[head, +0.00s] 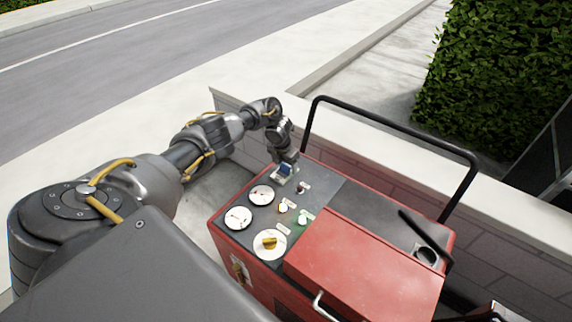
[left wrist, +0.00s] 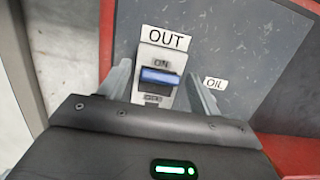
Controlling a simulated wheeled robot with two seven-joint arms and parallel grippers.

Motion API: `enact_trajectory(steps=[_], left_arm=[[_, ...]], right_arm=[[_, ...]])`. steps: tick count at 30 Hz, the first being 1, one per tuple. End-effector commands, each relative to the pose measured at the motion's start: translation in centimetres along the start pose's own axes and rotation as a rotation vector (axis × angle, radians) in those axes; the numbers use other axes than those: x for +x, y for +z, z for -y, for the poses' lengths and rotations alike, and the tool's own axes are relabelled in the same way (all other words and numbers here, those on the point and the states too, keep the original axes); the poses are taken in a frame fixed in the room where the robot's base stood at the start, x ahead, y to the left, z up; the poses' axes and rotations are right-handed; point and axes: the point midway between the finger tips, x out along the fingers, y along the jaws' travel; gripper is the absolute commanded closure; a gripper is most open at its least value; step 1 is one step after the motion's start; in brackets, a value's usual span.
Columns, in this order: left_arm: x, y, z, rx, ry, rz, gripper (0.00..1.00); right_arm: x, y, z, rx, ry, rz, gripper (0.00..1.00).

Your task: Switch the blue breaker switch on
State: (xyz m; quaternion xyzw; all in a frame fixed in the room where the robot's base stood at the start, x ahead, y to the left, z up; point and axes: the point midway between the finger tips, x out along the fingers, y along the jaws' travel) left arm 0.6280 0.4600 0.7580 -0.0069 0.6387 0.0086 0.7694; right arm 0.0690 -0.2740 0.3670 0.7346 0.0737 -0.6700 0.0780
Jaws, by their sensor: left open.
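The blue breaker switch (left wrist: 160,77) sits on a pale plate (left wrist: 159,58) marked ON above and OFF below, under an OUT label, in the left wrist view. In the head view the blue switch (head: 285,169) is small, near the far left edge of the panel. My left gripper (head: 287,157) is right at the switch. In the left wrist view my left gripper (left wrist: 160,82) is open, one finger on each side of the switch. I cannot tell whether the fingers touch it. My right gripper is not in view.
The red machine's dark panel (head: 250,205) carries dials, small knobs and a yellow rotary handle (head: 269,243). A red cover (head: 355,270) stands to the right, and a black bar handle (head: 395,125) rises behind. A low wall and hedge lie beyond.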

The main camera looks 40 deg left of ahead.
Motion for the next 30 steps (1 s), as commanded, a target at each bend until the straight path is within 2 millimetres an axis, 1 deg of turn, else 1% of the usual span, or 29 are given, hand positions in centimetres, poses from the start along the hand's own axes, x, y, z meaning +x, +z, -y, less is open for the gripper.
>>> enact_trajectory(steps=[5,8,15,18,21,25,30], left_arm=[[-0.5,0.1,-0.1,0.000,0.000,0.002,0.36],[-1.8,0.1,0.0,0.002,-0.001,0.003,0.36],[-6.5,0.2,-0.1,0.003,0.000,0.005,0.36],[-8.2,0.1,0.0,0.003,0.000,0.004,0.36],[-9.7,0.1,-0.1,0.001,0.001,0.003,0.36],[-10.6,0.0,0.0,0.000,0.000,0.000,0.36],[-10.8,0.0,0.0,0.000,0.000,-0.001,0.36]], right_arm=[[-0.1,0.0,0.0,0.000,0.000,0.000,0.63],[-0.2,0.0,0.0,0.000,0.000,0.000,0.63],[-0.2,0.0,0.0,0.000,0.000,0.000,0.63],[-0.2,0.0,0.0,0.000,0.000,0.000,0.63],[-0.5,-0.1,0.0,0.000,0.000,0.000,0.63],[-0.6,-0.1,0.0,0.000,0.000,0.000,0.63],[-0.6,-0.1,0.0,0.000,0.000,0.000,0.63]])
